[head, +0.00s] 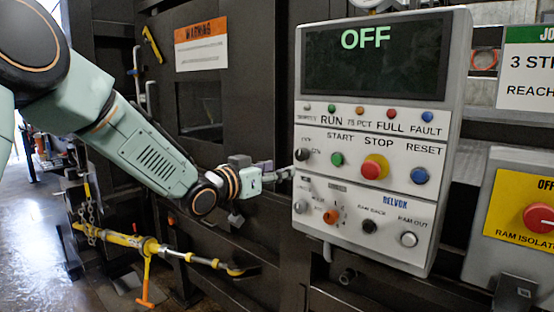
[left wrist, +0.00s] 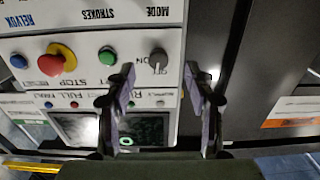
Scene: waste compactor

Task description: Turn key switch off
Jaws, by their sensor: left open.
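The key switch (head: 301,154) is a small dark knob at the left edge of the grey control panel (head: 452,100), beside OFF and ON labels. It also shows in the upside-down left wrist view (left wrist: 158,62), between my two fingers. My left gripper (head: 284,174) is just left of and slightly below the switch in the head view. In the left wrist view my left gripper (left wrist: 160,72) is open, with one finger on each side of the switch and visible gaps to it. The panel's display (head: 375,58) reads OFF in green. My right gripper is not in view.
A green START button (head: 337,159), a red-and-yellow STOP button (head: 375,167) and a blue RESET button (head: 419,176) sit right of the switch. An orange knob (head: 331,217) is below. Dark compactor metalwork lies behind my arm. A yellow isolator box (head: 520,210) stands right.

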